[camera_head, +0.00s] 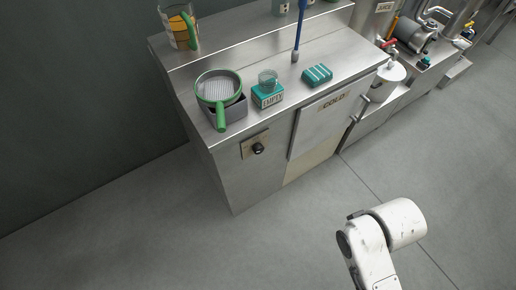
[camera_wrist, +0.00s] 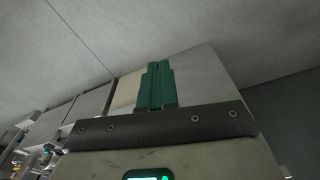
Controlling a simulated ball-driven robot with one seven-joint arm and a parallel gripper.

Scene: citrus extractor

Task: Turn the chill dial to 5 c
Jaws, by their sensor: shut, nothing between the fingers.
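The chill dial, a dark knob (camera_head: 258,148) on a brownish plate, is on the steel cabinet front in the head view, left of the door with the COLD label (camera_head: 334,102). Its setting is too small to read. My gripper (camera_wrist: 155,66) shows in the wrist view, its two green fingers shut together with nothing between them. In the head view my white arm is at the lower right, well apart from the dial, and the gripper is not seen there. The dial cannot be made out in the wrist view.
On the counter (camera_head: 290,72) stand a green-rimmed strainer (camera_head: 219,88) over a grey box, a glass on a teal EMPTY block (camera_head: 267,96), and a teal striped sponge-like block (camera_head: 317,75). The door handle (camera_head: 361,108) juts out. The floor before the cabinet is clear.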

